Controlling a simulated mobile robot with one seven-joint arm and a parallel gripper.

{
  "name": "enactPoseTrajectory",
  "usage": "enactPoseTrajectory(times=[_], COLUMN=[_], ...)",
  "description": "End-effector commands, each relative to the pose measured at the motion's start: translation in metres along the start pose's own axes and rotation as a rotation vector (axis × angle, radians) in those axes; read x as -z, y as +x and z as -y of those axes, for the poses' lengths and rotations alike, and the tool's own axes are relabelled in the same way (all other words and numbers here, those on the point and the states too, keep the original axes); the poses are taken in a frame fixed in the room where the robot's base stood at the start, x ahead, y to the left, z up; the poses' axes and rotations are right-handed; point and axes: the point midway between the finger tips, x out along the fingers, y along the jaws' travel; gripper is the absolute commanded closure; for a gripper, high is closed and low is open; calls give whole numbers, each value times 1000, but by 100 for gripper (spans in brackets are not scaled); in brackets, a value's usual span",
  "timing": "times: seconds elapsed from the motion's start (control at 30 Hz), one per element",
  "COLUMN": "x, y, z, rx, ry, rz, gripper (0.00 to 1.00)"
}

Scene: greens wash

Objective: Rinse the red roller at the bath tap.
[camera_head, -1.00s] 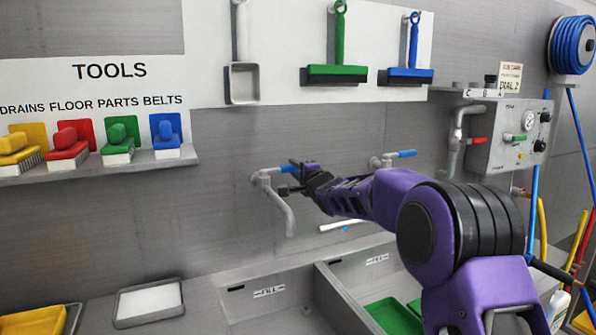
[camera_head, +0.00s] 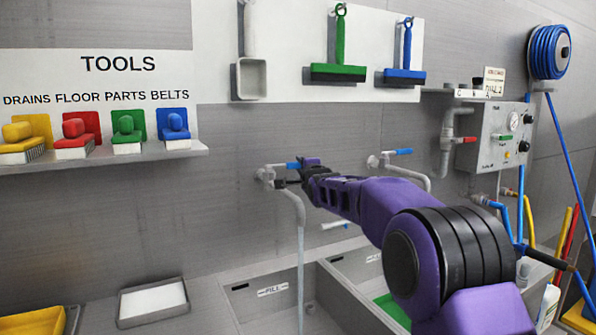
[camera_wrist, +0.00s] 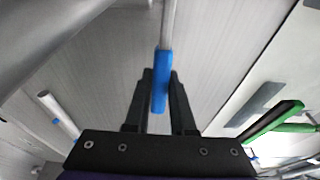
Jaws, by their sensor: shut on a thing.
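The left bath tap (camera_head: 297,207) is a grey spout on the back wall, and a thin stream of water (camera_head: 300,262) falls from it into the left basin (camera_head: 235,288). My gripper (camera_head: 304,170) is at this tap, its fingers shut on the blue tap lever (camera_wrist: 161,78). In the wrist view the lever sits between the two dark fingers. I cannot make out a red roller in either view. A pale rod with a blue mark (camera_head: 335,226) is on the wall between the taps.
A second tap with a blue lever (camera_head: 403,152) is to the right. A red brush (camera_head: 77,132) stands on the left tool shelf (camera_head: 110,158). A white tray (camera_head: 153,301) and yellow tray (camera_head: 35,321) lie left of the basins. A control box (camera_head: 503,137) is at right.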

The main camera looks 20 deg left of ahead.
Motion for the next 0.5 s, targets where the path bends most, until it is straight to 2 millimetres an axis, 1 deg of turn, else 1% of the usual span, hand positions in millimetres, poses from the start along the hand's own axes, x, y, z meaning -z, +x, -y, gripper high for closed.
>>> enactPoseTrajectory(times=[0.03, 0.1, 0.5], x=[5, 6, 5], y=[2, 4, 6], z=[0, 0, -1], rx=[1, 1, -2], ry=[-2, -2, -3], rz=[-11, -17, -21], gripper=[100, 100, 100])
